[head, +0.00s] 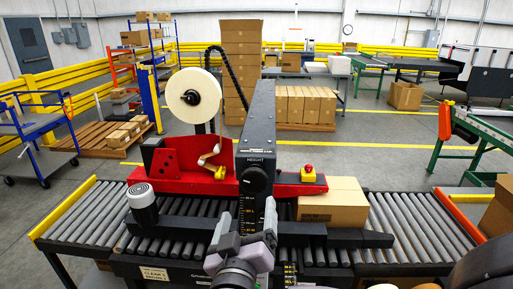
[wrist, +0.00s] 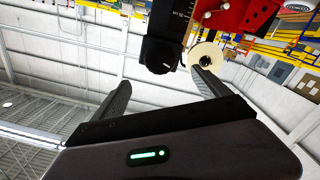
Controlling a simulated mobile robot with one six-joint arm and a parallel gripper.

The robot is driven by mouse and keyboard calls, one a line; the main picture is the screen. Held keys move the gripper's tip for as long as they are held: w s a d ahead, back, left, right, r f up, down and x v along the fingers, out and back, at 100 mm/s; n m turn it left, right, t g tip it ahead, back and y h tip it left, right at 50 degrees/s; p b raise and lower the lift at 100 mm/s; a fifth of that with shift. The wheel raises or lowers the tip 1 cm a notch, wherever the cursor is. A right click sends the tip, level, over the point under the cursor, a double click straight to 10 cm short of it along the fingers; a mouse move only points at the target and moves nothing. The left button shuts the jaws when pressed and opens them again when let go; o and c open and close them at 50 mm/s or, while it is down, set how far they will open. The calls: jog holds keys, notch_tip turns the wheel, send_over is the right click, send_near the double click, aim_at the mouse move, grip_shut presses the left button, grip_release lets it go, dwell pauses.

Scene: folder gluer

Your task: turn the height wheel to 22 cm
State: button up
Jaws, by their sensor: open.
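The height wheel (head: 255,181) is a black round knob on the front of the black upright column (head: 261,110), under the word HEIGHT. A scale (head: 270,215) with yellow marks runs below it; its reading is too small to make out. In the wrist view the wheel (wrist: 158,52) appears beyond my fingertips, between their lines, with the scale (wrist: 184,12) beside it. My gripper (wrist: 160,78) is open and empty, its two dark fingers apart from the wheel. In the head view my gripper (head: 244,222) is in front of the column, below the wheel.
A red carriage (head: 200,165) with a white tape roll (head: 193,95) sits left of the column. A carton (head: 333,203) lies on the rollers at right, near a red stop button (head: 308,173). Black side rails (head: 335,236) cross the conveyor beside my arm.

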aim_at(254, 183)
jog(key=w, duration=0.9)
jog(key=w+d, duration=0.1)
jog(key=w, duration=0.3)
jog(key=shift+w+f, duration=0.1)
jog(key=shift+w, duration=0.15)
jog(key=c, duration=1.4)
jog(key=shift+f+m+b, duration=0.1)
jog(key=shift+m+b, duration=0.3)
jog(key=shift+b, duration=0.35)
jog(key=m+b, duration=0.1)
jog(key=b, duration=0.2)
jog(key=shift+f+m, duration=0.2)
jog(key=shift+m, duration=0.2)
jog(key=m+b, duration=0.3)
jog(key=b, duration=0.1)
jog(key=shift+m+b, duration=0.3)
jog(key=shift+b, duration=0.1)
jog(key=m+b, duration=0.4)
jog(key=shift+r, duration=0.1)
jog(key=shift+r+m+b, duration=0.1)
jog(key=shift+m+b, duration=1.35)
jog(key=shift+m, duration=0.45)
